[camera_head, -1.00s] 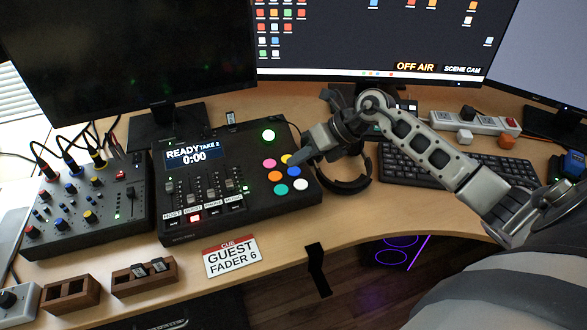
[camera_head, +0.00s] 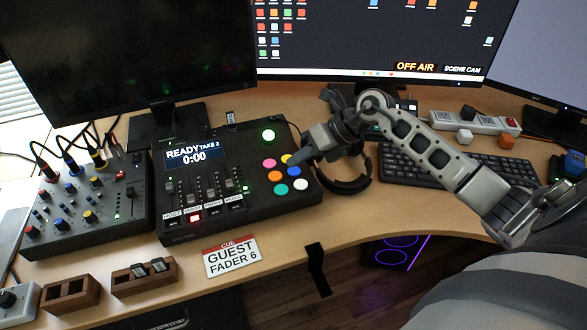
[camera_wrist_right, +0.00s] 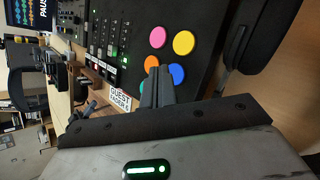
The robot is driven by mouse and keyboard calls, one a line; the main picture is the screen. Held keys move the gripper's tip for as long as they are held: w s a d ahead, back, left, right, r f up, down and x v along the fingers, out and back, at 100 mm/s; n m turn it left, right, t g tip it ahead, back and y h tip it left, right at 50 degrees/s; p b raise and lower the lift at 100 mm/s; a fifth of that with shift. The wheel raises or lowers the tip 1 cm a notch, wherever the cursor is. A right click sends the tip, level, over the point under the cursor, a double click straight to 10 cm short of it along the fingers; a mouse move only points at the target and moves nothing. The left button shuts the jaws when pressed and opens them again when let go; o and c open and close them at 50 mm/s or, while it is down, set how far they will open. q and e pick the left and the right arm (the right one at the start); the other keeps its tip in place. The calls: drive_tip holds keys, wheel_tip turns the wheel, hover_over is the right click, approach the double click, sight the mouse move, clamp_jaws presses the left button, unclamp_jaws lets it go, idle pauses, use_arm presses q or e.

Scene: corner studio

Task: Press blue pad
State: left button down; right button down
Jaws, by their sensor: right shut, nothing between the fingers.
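The blue pad (camera_head: 294,171) is a small round pad on the right part of the black mixing console (camera_head: 240,222), among several coloured pads. My right gripper (camera_head: 292,161) is shut and empty, its fingertips pointing down at the pads, over or close beside the blue one. In the right wrist view the blue pad (camera_wrist_right: 178,74) shows just beyond the shut fingers (camera_wrist_right: 157,72), partly hidden by them. I cannot tell whether the fingertips touch it. My left gripper is not in view.
Pink (camera_head: 269,163), orange (camera_head: 275,176), teal (camera_head: 281,189) and white (camera_head: 301,184) pads lie close around. Headphones (camera_head: 352,186) and a keyboard (camera_head: 410,166) are to the right. A cue card (camera_head: 231,256) lies in front of the console.

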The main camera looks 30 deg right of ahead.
sight(299, 172)
drive_tip(key=shift+f, duration=0.45)
drive_tip(key=shift+f+b, duration=0.25)
drive_tip(key=shift+b, duration=0.2)
drive_tip(key=shift+r, duration=0.1)
drive_tip(key=shift+r+p, duration=0.6)
drive_tip(key=shift+r, duration=0.05)
drive_tip(key=shift+r, duration=0.15)
wheel_tip(299, 172, up, 6)
drive_tip(key=p, duration=0.4)
drive_tip(key=shift+p, duration=0.3)
